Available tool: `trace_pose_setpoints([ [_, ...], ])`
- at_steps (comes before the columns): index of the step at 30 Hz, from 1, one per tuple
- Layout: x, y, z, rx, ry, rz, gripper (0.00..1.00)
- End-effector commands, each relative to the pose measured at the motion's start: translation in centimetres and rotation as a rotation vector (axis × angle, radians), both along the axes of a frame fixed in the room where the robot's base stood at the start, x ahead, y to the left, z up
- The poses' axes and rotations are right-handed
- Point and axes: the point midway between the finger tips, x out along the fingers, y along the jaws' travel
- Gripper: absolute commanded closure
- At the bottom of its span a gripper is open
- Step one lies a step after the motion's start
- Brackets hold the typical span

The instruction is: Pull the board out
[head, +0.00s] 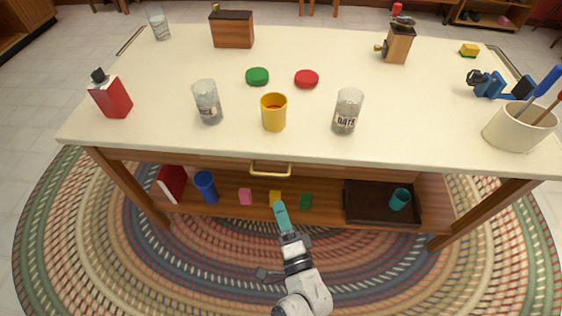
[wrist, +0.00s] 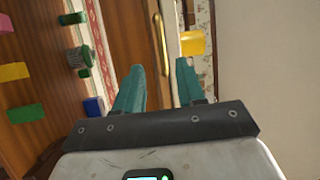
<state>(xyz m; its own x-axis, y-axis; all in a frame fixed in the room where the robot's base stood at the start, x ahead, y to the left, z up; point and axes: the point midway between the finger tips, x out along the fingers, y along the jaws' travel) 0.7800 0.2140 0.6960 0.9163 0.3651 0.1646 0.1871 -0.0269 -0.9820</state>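The board is a wooden front just under the white tabletop, with a brass handle (head: 270,172) on it in the head view. The handle (wrist: 160,47) also shows in the wrist view, on the wooden board front (wrist: 125,35), which appears turned sideways. My gripper (head: 281,212) is in front of the table and below the handle in the head view. In the wrist view its teal fingers (wrist: 160,68) are apart with nothing between them. The handle lies ahead of the gap between the fingertips, apart from them.
On the tabletop (head: 330,50) stand a yellow mug (head: 274,112), glass jars (head: 346,111) and a utensil crock (head: 518,127). The lower shelf holds small blocks (head: 306,202), a blue cup (head: 205,186) and a dark tray (head: 365,208). A braided rug (head: 120,250) covers the floor.

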Motion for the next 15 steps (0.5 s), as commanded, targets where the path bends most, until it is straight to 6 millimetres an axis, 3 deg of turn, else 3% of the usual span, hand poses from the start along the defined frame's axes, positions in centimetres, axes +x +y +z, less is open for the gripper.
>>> trace_pose_setpoints([
  [5,0.7,0.4,0.1,0.027,-0.008,-0.011,0.61],
  [15,6.0,2.4,1.1,0.024,-0.009,-0.011,0.61],
])
